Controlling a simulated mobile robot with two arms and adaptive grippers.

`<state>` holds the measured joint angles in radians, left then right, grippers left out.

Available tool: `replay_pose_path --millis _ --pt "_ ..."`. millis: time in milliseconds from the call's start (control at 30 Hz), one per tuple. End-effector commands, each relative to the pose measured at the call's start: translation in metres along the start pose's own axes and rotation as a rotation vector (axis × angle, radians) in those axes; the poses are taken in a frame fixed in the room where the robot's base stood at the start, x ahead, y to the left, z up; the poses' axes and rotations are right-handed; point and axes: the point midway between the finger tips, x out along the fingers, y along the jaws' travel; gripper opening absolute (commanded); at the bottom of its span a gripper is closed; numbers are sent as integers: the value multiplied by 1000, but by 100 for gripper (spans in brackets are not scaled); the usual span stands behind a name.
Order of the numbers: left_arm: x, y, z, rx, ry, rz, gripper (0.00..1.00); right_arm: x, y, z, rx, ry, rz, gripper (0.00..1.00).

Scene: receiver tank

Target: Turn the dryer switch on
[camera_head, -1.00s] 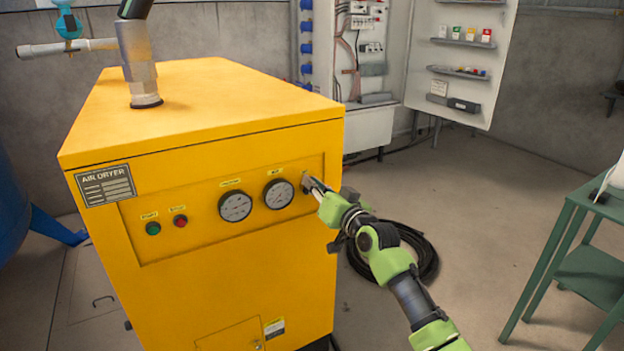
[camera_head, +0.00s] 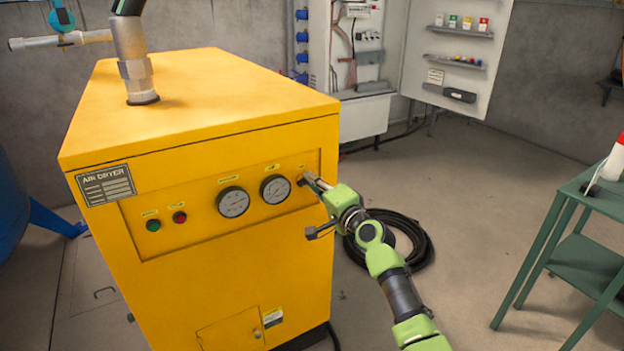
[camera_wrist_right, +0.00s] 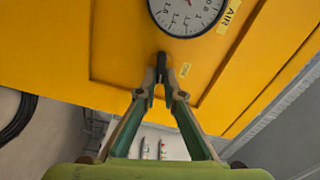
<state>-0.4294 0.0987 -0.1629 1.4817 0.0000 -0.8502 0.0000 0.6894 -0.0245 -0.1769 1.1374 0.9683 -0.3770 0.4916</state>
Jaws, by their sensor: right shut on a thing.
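The yellow air dryer (camera_head: 225,275) stands at the left of the head view, with a recessed control panel on its front. The dryer switch (camera_wrist_right: 162,62) is a small dark knob on that panel, below a gauge as the right wrist view shows it. My right gripper (camera_head: 308,179) is at the panel's right end, and in the right wrist view its fingertips (camera_wrist_right: 160,78) are closed around the switch. The fingers mostly hide the switch in the head view. Its exact turn angle is hard to read. My left gripper is not in view.
Two round gauges (camera_head: 233,202), a green button (camera_head: 153,225) and a red button (camera_head: 180,217) are left of the switch. A black hose coil (camera_head: 415,240) lies on the floor behind my right arm. A green table (camera_head: 590,262) stands at right.

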Motion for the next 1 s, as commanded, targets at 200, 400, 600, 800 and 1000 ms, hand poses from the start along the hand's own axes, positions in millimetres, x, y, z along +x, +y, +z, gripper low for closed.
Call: replay_pose_path --millis 200,400,600,800,1000 --pt "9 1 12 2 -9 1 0 0 3 1 142 -1 2 0" --pt "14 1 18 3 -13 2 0 0 4 1 220 -1 2 0" --pt "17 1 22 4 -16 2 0 0 6 1 255 0 3 0" --pt "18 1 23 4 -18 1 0 0 6 1 262 0 3 0" --pt "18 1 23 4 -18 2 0 0 6 1 262 0 3 0"
